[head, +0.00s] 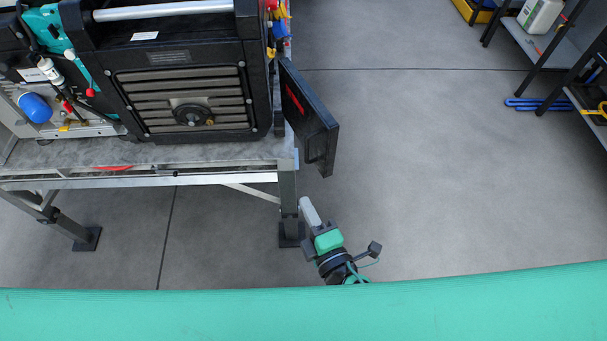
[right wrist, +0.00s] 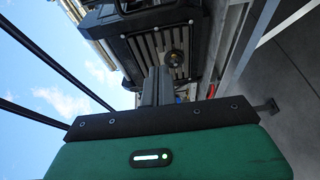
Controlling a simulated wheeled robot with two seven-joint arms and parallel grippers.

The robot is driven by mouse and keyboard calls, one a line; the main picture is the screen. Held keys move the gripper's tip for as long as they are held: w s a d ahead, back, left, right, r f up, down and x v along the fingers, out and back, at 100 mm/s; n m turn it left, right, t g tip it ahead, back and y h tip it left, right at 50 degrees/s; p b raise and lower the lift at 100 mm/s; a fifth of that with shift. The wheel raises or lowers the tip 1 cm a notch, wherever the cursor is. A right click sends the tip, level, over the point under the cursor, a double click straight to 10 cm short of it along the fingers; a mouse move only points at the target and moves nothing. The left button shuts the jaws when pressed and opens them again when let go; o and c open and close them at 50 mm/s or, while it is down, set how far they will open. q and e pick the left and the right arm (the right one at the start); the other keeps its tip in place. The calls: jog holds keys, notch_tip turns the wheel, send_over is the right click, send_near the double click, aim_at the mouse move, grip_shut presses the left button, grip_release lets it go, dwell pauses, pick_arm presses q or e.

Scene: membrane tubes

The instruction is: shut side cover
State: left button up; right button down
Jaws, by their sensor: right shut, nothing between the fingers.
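The side cover (head: 310,117) is a black panel with a red mark on its inner face. In the head view it stands swung open at the right end of the black machine (head: 185,90), angled out over the floor. My right gripper (head: 306,203) is below the cover in the picture, apart from it, near the table's right leg. Its fingers are shut and empty. In the right wrist view the shut fingers (right wrist: 157,85) point toward the machine's louvred front (right wrist: 165,50). I cannot make out the cover in that view. My left gripper is not in view.
The machine stands on a grey metal table (head: 150,152) with legs and a front rail. A blue-capped part (head: 35,108) and hoses are at its left. A shelf rack (head: 560,65) stands at the far right. The floor between is clear.

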jog(key=w+p, duration=0.5)
jog(key=w, duration=0.6)
jog(key=shift+w+a+r, duration=0.15)
jog(key=shift+w, duration=0.25)
